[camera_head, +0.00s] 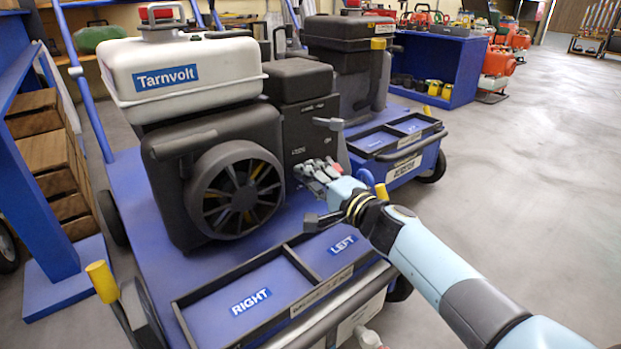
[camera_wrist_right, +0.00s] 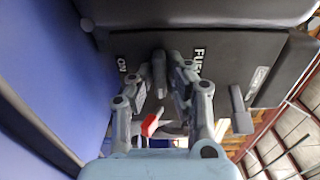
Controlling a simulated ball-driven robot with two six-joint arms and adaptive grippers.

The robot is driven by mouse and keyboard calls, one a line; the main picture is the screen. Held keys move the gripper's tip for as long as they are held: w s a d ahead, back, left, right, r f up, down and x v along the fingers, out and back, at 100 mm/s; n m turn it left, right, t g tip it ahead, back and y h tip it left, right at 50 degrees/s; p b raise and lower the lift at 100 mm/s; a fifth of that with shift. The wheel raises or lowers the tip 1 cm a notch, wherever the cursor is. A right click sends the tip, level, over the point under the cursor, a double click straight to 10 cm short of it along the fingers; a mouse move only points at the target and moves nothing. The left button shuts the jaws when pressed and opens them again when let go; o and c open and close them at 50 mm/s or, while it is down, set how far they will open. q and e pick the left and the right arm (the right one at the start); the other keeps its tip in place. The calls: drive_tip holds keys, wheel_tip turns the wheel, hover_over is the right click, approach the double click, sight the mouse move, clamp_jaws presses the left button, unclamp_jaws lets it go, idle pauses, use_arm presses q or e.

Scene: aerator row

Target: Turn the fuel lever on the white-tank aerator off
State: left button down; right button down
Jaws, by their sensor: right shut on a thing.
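The white-tank aerator (camera_head: 183,70), marked "Tarnvolt", sits on a blue cart with its dark engine and round fan cover facing me. My right gripper (camera_head: 316,172) is at the dark panel right of the fan. In the right wrist view my right gripper (camera_wrist_right: 160,92) is shut on a grey lever, the fuel lever (camera_wrist_right: 159,70), between the "ON" and "FUEL" labels. The fingers hide part of the lever and the panel. In the head view the fuel lever is hidden behind the gripper. My left gripper is not in view.
A second grey lever (camera_wrist_right: 240,108) sticks out beside the right finger. A small red piece (camera_wrist_right: 150,125) shows between the fingers. The cart's front tray (camera_head: 290,262) has "RIGHT" and "LEFT" labels. A second aerator (camera_head: 345,62) stands behind. Floor at right is clear.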

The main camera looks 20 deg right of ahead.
drive_tip(key=shift+w, duration=0.1)
drive_tip(key=c, duration=1.3)
unclamp_jaws()
drive_tip(key=shift+a, duration=0.15)
drive_tip(key=shift+c, duration=0.2)
drive_tip(key=shift+s+d, duration=0.2)
drive_tip(key=shift+s, duration=0.25)
drive_tip(key=v, duration=1.1)
